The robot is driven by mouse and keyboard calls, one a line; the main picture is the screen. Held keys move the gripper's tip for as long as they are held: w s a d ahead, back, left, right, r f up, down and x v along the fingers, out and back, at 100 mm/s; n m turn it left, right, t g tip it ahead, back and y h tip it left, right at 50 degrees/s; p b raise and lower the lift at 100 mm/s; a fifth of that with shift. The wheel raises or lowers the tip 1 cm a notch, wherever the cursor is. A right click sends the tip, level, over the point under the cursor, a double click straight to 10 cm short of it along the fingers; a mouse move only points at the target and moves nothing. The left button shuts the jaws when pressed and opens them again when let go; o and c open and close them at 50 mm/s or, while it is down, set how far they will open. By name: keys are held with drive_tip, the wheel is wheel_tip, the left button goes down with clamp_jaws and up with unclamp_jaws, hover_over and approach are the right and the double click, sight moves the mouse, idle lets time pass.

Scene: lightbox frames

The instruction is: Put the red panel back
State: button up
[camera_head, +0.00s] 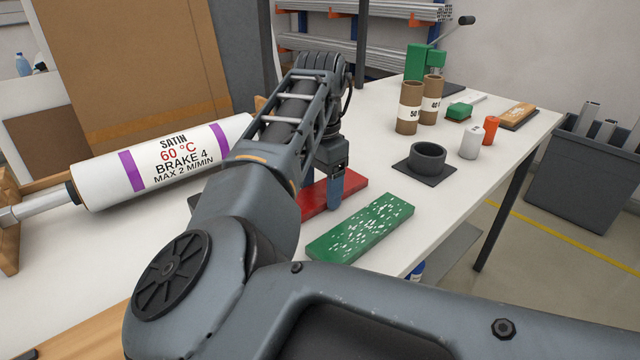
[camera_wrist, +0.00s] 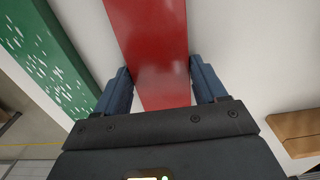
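The red panel (camera_head: 353,184) lies flat on the white table, partly hidden behind my arm in the head view. In the wrist view the red panel (camera_wrist: 152,45) runs from the top edge down between the two blue fingers of my gripper (camera_wrist: 160,80). One finger stands along each long side of it, very close to the edges; I cannot tell whether they press on it. In the head view my gripper (camera_head: 335,190) points down at table height, and its near finger hides part of the panel. Its other finger is mostly hidden.
A green speckled panel (camera_head: 362,228) lies just beside the red one, near the table's front edge. A large white roller (camera_head: 165,160) lies at left. A black ring holder (camera_head: 427,160), small cylinders and cardboard tubes (camera_head: 409,108) stand farther right.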

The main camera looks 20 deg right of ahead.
sight(320, 192)
drive_tip(key=o, duration=0.4)
drive_tip(key=shift+c, duration=0.2)
drive_tip(key=shift+r, duration=0.1)
wheel_tip(320, 192, up, 12)
drive_tip(key=shift+p, duration=0.4)
